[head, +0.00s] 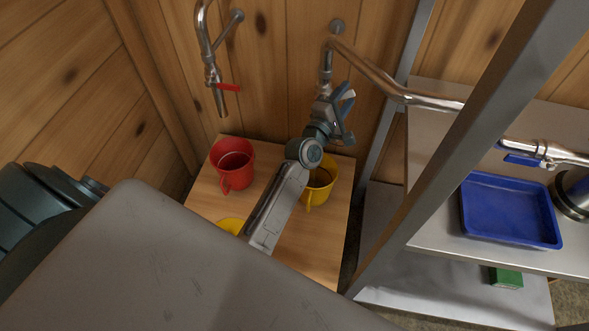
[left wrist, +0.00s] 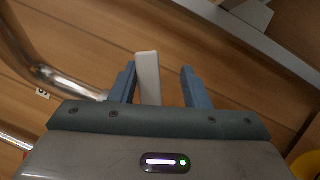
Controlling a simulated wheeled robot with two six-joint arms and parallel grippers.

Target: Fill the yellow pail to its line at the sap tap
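The yellow pail (head: 318,195) stands upright on the wooden stand below the middle tap. My left forearm hides part of it, and I cannot tell its line or how full it is. A yellow edge shows in the left wrist view (left wrist: 306,165). The middle tap (head: 327,58) comes out of the wall, with a pipe running right. My left gripper (head: 346,110) is at this tap, above the yellow pail. In the left wrist view its blue fingers (left wrist: 160,88) are apart, with a pale lever (left wrist: 148,76) between them, nearer the left finger. My right gripper is out of view.
A red pail (head: 232,172) stands left on the wooden stand (head: 205,196), near a red-handled tap (head: 212,75). Another yellow thing (head: 231,225) is mostly hidden. At right, a slanting metal post (head: 470,125) stands before a bench with a blue tray (head: 510,210) and a blue-handled valve (head: 522,158).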

